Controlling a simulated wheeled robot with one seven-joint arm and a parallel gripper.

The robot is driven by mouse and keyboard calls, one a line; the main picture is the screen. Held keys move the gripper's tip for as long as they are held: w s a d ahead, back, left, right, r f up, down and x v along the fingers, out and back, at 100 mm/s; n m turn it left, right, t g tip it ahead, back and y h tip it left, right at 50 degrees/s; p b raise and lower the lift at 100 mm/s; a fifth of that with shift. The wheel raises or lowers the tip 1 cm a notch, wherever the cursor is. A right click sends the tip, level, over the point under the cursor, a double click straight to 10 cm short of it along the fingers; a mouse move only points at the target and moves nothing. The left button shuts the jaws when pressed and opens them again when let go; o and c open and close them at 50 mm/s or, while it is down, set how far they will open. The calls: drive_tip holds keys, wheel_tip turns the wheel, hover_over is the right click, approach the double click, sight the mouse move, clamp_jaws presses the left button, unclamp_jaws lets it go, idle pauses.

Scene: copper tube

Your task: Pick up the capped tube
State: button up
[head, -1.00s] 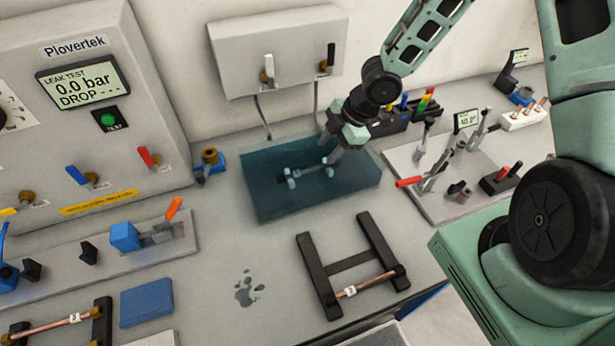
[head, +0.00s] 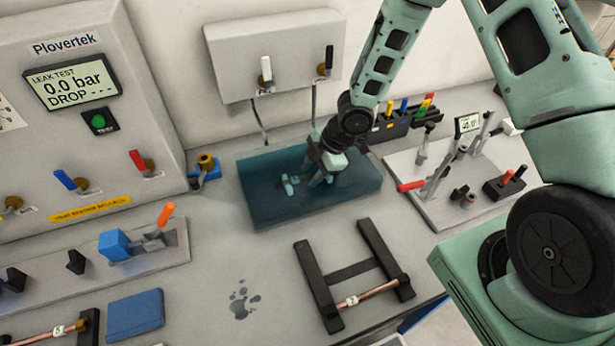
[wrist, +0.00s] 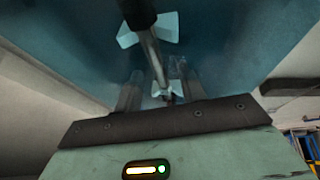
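A thin grey-looking tube (wrist: 154,57) with a dark cap on its end shows in the wrist view. It lies across pale blue V-shaped supports (wrist: 163,26) in the blue tank (head: 262,212). In the head view my gripper (head: 321,182) reaches down into the tank and mostly hides the tube; a pale support (head: 291,182) shows left of it. In the wrist view my gripper (wrist: 160,86) is open, with one finger on each side of the tube and visible gaps. The tube's near end is hidden by my gripper body.
A black rack (head: 318,287) holding a labelled copper tube (head: 365,294) stands in front of the tank. A grey fixture plate (head: 432,214) with upright levers is at the right. A valve box (head: 275,50) hangs on the wall behind.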

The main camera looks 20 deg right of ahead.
sight(312, 175)
drive_tip(key=shift+c, duration=0.3)
clamp_jaws()
drive_tip(key=shift+r, duration=0.15)
wheel_tip(312, 175, up, 10)
drive_tip(key=p, duration=0.4)
